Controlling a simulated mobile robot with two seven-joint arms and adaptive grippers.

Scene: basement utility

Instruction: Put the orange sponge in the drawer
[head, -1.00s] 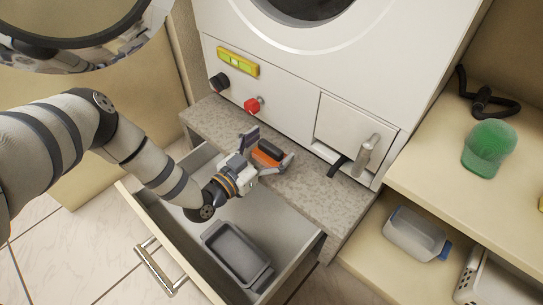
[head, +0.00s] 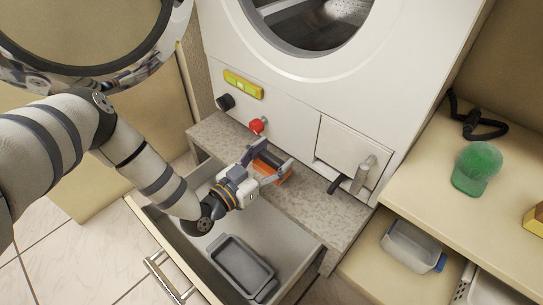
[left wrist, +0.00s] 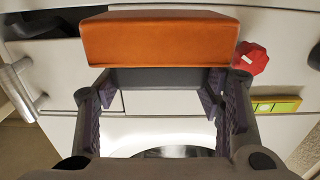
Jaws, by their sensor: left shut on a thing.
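The orange sponge (head: 285,177) has a dark grey layer and is at the stone-look ledge below the white machine. My left gripper (head: 272,163) is shut on it, with a finger on each side. In the left wrist view the sponge (left wrist: 160,40) spans the space beyond the fingertips (left wrist: 160,98), its dark layer between them. I cannot tell whether it still touches the ledge. The drawer (head: 150,229) is pulled open below and in front of the ledge. My right gripper is not in view.
A grey tray (head: 242,268) lies in the drawer; free drawer floor surrounds part of it. A red knob (head: 257,126), a black knob (head: 226,102) and a hatch lever (head: 363,174) stick out of the machine.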

